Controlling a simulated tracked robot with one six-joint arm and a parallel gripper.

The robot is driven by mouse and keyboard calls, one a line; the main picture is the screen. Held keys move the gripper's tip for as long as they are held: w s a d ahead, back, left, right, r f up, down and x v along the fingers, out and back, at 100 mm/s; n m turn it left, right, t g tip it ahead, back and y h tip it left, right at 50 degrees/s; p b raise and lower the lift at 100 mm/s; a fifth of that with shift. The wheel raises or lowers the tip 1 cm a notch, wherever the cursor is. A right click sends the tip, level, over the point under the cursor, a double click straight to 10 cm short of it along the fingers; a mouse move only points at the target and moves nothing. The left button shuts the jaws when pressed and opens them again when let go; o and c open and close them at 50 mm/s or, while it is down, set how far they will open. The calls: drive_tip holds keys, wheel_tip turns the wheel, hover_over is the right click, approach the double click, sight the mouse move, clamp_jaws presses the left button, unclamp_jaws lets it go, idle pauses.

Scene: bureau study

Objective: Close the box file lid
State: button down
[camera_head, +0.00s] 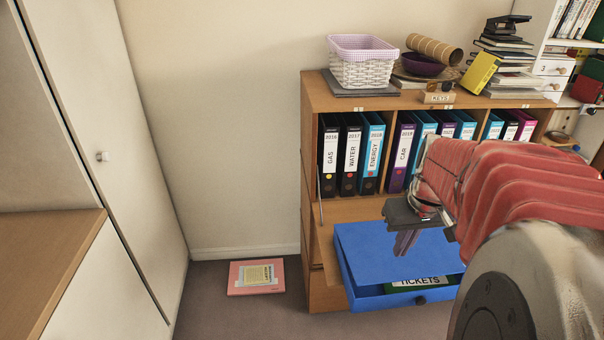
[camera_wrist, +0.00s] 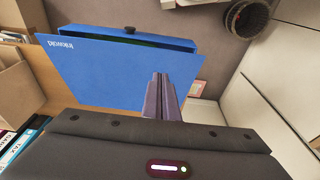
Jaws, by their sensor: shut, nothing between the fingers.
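The blue box file (camera_head: 447,293) lies on the fold-down wooden flap of the bureau, its dark knob facing front. Its lid (camera_head: 375,255) is partly down and ajar, with a dark gap at the front where a green TICKETS label (camera_head: 415,282) shows inside. In the wrist view the lid (camera_wrist: 110,75) fills the upper left, with the box file's front (camera_wrist: 95,31) beyond its edge. My gripper (camera_head: 405,246) is shut and empty, over the rear part of the lid. It also shows in the wrist view (camera_wrist: 160,78) over the lid's right side; contact cannot be told.
Binders (camera_head: 351,155) stand in the bureau shelves behind. A white basket (camera_head: 362,62) and stacked books (camera_head: 502,55) sit on top. A pink folder (camera_head: 257,277) lies on the floor to the left, where the floor is otherwise clear. A white cupboard (camera_head: 110,150) stands at left.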

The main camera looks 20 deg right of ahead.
sight(392, 275)
drive_tip(key=shift+s+f, duration=0.15)
drive_tip(key=shift+f, duration=3.35)
